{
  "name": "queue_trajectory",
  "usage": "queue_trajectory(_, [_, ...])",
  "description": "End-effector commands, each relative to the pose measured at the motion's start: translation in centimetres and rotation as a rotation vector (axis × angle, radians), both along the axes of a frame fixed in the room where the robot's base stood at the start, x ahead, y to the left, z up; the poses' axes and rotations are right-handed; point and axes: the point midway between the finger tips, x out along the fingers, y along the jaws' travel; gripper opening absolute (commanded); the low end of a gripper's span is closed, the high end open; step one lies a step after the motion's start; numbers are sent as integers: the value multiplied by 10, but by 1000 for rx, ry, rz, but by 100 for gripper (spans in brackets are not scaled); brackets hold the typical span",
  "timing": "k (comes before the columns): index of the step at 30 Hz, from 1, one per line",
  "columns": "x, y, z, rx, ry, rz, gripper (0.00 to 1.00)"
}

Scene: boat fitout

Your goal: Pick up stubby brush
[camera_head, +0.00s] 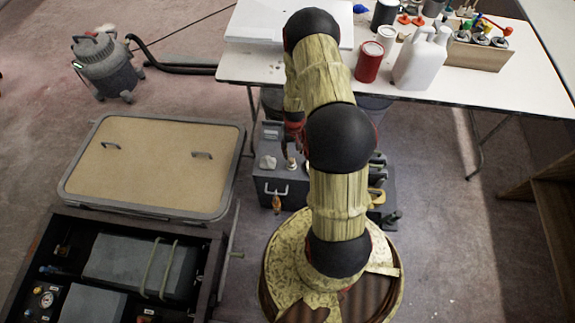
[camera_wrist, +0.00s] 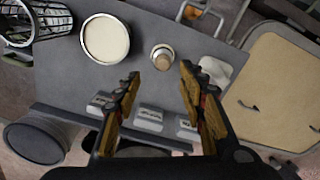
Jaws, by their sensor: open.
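A short stubby object with a rounded brown top and a pale collar, likely the stubby brush (camera_wrist: 163,60), stands upright on the grey cabinet top (camera_wrist: 200,45). In the head view the brush (camera_head: 291,163) shows beside my arm, on the grey cabinet (camera_head: 270,185). My gripper (camera_wrist: 160,74) is open, its yellow-padded fingers pointing at the brush. In the wrist view the brush lies between and just beyond the fingertips; the height gap is hard to judge. In the head view my arm mostly hides my gripper.
A cream-topped round tin (camera_wrist: 105,40) and a wire basket (camera_wrist: 38,18) stand left of the brush in the wrist view. A crumpled white rag (camera_wrist: 216,71) lies to its right. A white table (camera_head: 480,90) with a red can (camera_head: 369,62) and white jug (camera_head: 420,62) stands behind.

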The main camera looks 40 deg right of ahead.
Motion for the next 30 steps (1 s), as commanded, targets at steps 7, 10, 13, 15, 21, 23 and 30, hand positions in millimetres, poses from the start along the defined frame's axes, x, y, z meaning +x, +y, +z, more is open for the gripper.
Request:
queue_trajectory(7, [0, 1, -25, 0, -1, 4, 41])
queue_trajectory(10, [1, 2, -31, 0, -1, 5, 41])
queue_trajectory(13, [1, 4, -44, 0, 1, 5, 41])
queue_trajectory(15, [1, 6, -55, 1, 2, 6, 41])
queue_trajectory(21, [2, 6, -76, 0, 0, 4, 41])
queue_trajectory(23, [2, 6, -76, 0, -1, 4, 41])
queue_trajectory(30, [2, 6, -75, 0, 0, 4, 36])
